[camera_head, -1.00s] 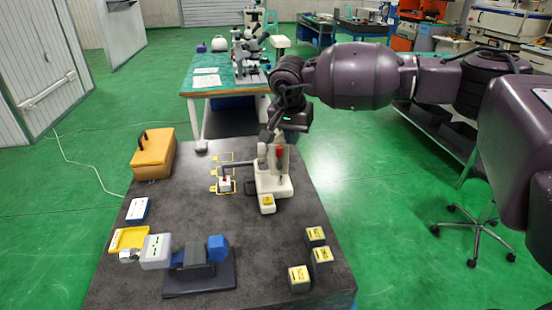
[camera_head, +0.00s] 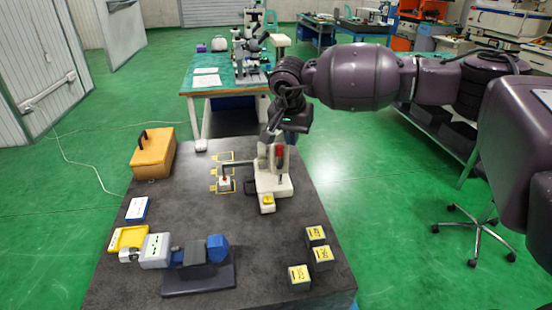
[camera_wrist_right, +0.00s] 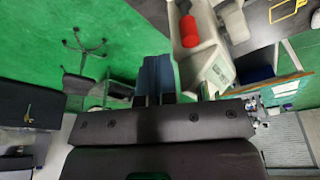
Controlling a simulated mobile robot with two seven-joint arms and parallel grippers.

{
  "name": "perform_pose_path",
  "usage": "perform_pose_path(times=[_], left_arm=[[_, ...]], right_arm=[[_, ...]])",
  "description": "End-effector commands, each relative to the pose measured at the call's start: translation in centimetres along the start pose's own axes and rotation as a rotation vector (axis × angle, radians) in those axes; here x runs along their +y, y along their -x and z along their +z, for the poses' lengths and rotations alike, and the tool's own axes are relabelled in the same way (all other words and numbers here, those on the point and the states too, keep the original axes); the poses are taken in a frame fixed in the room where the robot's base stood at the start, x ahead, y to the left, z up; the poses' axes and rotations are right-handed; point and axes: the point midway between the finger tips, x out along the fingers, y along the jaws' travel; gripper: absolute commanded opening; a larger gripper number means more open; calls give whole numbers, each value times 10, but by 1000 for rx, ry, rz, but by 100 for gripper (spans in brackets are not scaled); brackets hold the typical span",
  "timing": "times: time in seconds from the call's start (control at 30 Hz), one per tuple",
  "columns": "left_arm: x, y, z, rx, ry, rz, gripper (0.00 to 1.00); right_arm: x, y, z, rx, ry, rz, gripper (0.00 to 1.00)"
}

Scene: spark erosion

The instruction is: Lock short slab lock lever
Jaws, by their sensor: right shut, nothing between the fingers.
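A white bench device (camera_head: 283,188) stands near the far right part of the dark table. I cannot tell for sure which part is the lock lever. My right gripper (camera_head: 270,138) is at the device's upper back, partly covering it. Its closed fingers (camera_wrist_right: 155,92) point at the white body in the right wrist view, with nothing between them; contact is unclear. My left gripper is out of view.
The dark table (camera_head: 180,215) also holds an orange case (camera_head: 153,155), a blue vise-like fixture (camera_head: 200,265), a yellow tray (camera_head: 127,239) and labelled grey blocks (camera_head: 322,254). A green-topped bench (camera_head: 205,73) stands behind. The table's middle is mostly clear.

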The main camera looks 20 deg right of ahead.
Motion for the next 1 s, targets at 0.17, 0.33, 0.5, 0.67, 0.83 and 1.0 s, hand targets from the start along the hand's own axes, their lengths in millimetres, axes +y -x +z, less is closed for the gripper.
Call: perform_pose_path(times=[0.17,0.33,0.5,0.67,0.83,1.0], left_arm=[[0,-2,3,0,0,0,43],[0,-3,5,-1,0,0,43],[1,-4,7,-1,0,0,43],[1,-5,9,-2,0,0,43],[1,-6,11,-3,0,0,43],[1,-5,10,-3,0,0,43]], right_arm=[[0,-4,1,0,0,0,0],[0,-8,2,0,0,0,0],[0,-11,3,0,0,0,0],[0,-14,4,0,0,0,0],[0,-17,4,0,0,0,0],[0,-16,4,0,0,0,0]])
